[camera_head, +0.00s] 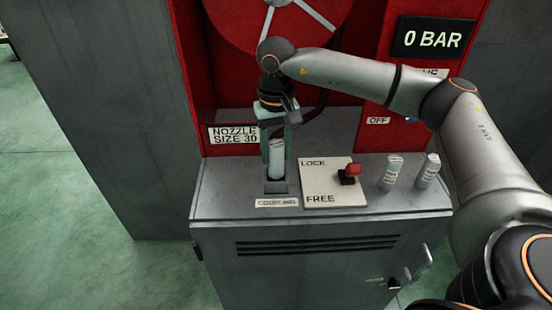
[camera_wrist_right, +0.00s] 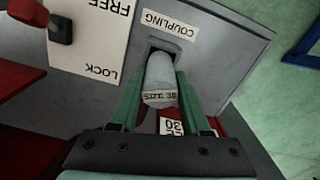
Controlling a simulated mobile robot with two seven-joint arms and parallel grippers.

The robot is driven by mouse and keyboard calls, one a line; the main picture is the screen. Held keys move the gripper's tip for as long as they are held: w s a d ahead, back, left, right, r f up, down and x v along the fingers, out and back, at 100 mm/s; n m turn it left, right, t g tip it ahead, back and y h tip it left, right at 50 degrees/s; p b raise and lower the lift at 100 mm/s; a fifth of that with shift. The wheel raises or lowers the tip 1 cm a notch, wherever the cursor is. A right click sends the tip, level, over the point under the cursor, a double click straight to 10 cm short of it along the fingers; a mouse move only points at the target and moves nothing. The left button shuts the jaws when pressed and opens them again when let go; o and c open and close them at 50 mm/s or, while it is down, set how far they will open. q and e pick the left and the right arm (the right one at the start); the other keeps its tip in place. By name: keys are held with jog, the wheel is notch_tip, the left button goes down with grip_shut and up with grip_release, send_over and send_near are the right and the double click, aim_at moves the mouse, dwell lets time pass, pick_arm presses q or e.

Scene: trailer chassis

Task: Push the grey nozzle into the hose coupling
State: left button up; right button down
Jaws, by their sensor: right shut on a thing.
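The grey nozzle (camera_head: 276,158) stands upright over the dark square opening of the hose coupling (camera_head: 275,187) on the cabinet top. My right gripper (camera_head: 277,150) is shut on the nozzle from above, with a green finger on each side. In the right wrist view the nozzle (camera_wrist_right: 160,82), marked SIZE 30, sits between the fingers, its far end at the coupling opening (camera_wrist_right: 165,47). How deep the nozzle sits in the coupling cannot be told. My left gripper is not in view.
A LOCK/FREE plate (camera_head: 322,187) with a red-knobbed lever (camera_head: 351,171) near its right edge is beside the coupling. Two other grey nozzles (camera_head: 391,172) (camera_head: 427,171) stand further right. Behind are a sign (camera_head: 234,135) reading NOZZLE SIZE 30, a red reel and a 0 BAR display (camera_head: 433,38).

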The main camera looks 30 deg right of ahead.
aim_at(276, 162)
notch_tip(276, 162, down, 3)
jog(key=shift+w+r+p, duration=0.15)
jog(key=shift+r+p, duration=0.05)
jog(key=shift+p, duration=0.2)
jog(key=shift+d+f, duration=0.1)
jog(key=shift+f, duration=0.25)
jog(key=shift+f, duration=0.2)
jog(key=shift+c, duration=1.8)
grip_release()
